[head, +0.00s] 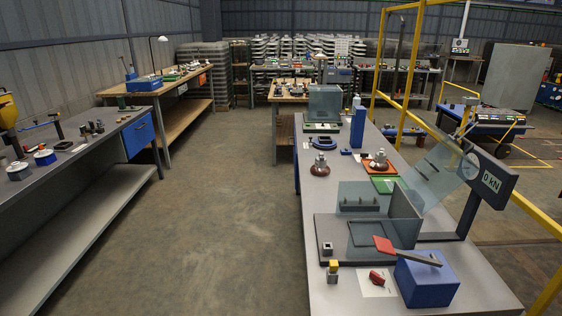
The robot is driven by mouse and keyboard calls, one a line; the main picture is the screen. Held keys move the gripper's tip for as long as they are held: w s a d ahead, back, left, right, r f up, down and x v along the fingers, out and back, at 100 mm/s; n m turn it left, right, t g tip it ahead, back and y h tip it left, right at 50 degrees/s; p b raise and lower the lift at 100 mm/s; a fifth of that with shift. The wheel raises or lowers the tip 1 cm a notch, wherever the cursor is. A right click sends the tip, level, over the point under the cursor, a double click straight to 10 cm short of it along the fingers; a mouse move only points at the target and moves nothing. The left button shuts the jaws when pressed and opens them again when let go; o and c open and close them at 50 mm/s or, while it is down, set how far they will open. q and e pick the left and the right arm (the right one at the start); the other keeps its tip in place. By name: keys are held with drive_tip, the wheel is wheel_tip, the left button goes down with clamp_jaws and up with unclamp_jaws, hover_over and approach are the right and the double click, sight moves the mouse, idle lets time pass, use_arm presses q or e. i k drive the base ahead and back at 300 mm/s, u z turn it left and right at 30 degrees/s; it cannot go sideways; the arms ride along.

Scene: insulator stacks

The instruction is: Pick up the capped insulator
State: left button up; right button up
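One insulator with a brown disc and a grey metal cap (320,167) stands upright on the grey bench (470,293), near its left edge. From this distance I cannot tell which of the two is the task's capped insulator. Neither of my grippers is in view.
A test rig with clear panels (437,172) and a grey base (330,232) fills the bench's middle. Open floor (220,220) lies left, before another bench (100,150).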

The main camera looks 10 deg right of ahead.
sight(321, 169)
drive_tip(key=u, duration=0.55)
drive_tip(key=i, duration=2.1)
drive_tip(key=z, duration=0.95)
drive_tip(key=i, duration=1.05)
drive_tip(key=z, duration=1.15)
